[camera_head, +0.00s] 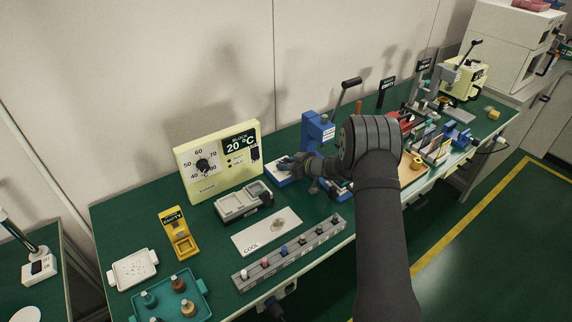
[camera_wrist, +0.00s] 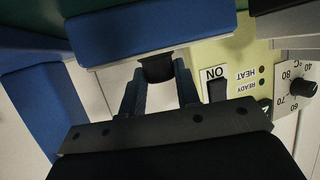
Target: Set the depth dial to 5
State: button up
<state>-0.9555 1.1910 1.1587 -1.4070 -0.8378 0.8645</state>
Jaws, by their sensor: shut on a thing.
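My gripper (camera_wrist: 158,82) is shut on a small black knob (camera_wrist: 157,66) in the wrist view, with one finger on each side of it. The knob sits at the pale edge of a blue body (camera_wrist: 150,32). No numbers or pointer show on this knob, so its setting cannot be read and I cannot confirm that it is the depth dial. In the head view my gripper (camera_head: 291,166) is low beside the blue press (camera_head: 318,129), partly hidden by my wrist.
A cream block heater (camera_head: 219,160) reading 20 °C stands left of my gripper; its temperature dial (camera_wrist: 303,88) and switch (camera_wrist: 216,90) are close in the wrist view. A grey tray (camera_head: 243,202), COOL plate (camera_head: 266,232) and peg rack (camera_head: 290,254) lie in front.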

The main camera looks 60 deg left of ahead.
jog(key=shift+w+n+g+h, duration=0.1)
jog(key=shift+n+g+h, duration=0.2)
jog(key=shift+n+g, duration=0.65)
jog(key=shift+a, duration=0.1)
jog(key=o, duration=1)
jog(key=shift+c, duration=0.2)
jog(key=shift+s+m+t+y, duration=0.15)
jog(key=shift+m+t+y, duration=0.1)
jog(key=shift+m+t, duration=0.65)
jog(key=shift+s+m+t+y, duration=0.15)
jog(key=shift+m+t+y, duration=0.1)
jog(key=shift+m+t, duration=0.55)
jog(key=shift+s+m+t, duration=0.15)
jog(key=shift+m+t, duration=0.85)
jog(key=shift+t, duration=0.15)
jog(key=shift+s+m+t, duration=0.1)
jog(key=shift+m+t, duration=0.85)
jog(key=shift+t, duration=0.15)
